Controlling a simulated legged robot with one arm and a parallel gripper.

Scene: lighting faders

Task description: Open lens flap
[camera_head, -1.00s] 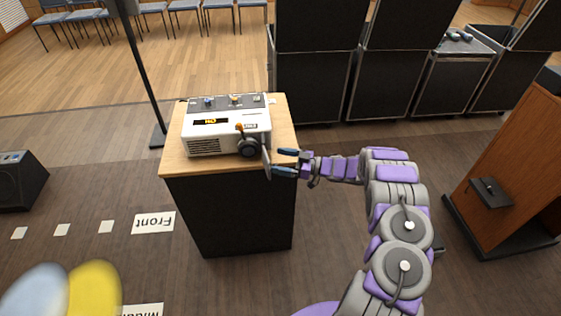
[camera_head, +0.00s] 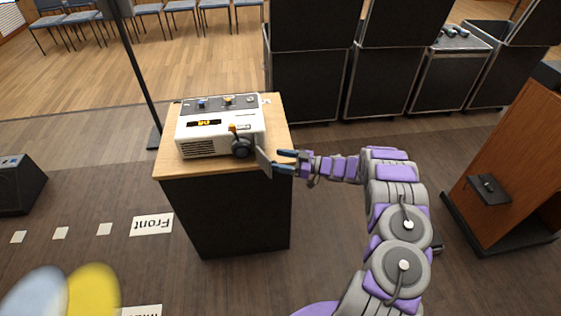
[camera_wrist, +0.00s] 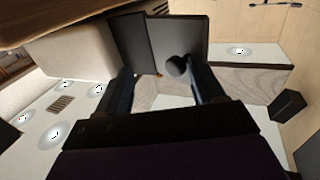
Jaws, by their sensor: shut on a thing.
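A white projector (camera_head: 221,130) sits on a wood-topped stand. Its dark lens (camera_head: 241,146) is on the front face, towards the right end. A thin grey flap (camera_head: 263,163) stands out at an angle just right of the lens, leaving the lens visible. My gripper (camera_head: 284,160) is at the flap's right side. In the wrist view, the flap's dark plate (camera_wrist: 180,32) is ahead, with a round dark knob (camera_wrist: 177,66) between my fingers. My gripper (camera_wrist: 168,74) is shut on this knob, which looks nearer the right finger. The knob is hard to make out in the head view.
The stand (camera_head: 228,215) has a dark body with free floor around it. A thin black pole (camera_head: 135,75) rises behind its left side. Large black cases (camera_head: 310,70) stand behind. A wooden cabinet (camera_head: 515,165) is at the right, and a black box (camera_head: 20,185) lies far left.

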